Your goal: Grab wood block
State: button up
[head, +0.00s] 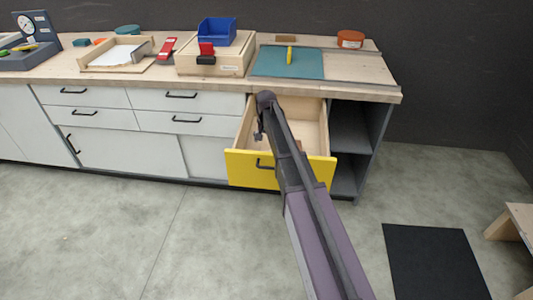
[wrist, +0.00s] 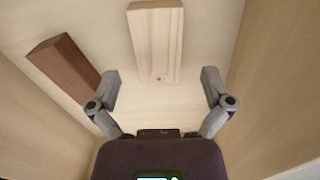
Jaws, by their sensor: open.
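A pale wood block (wrist: 155,40) lies on the floor of the open drawer (head: 312,125), in the upper middle of the wrist view. A dark brown wood block (wrist: 64,66) lies at an angle to its left. My gripper (wrist: 160,76) is open and empty inside the drawer, its fingertips spread to either side of the pale block's near end; I cannot tell how high above it they are. In the head view my arm reaches over the drawer's yellow front, and I cannot make out the blocks there.
Drawer walls stand close on both sides of my gripper. Open shelves (head: 349,133) are right of the drawer.

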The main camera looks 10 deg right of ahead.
aim_at(267, 149)
jog(key=shift+d+f+b, duration=0.15)
jog(key=shift+f+b, duration=2)
jog(key=shift+f, duration=0.2)
jog(key=c, duration=1.1)
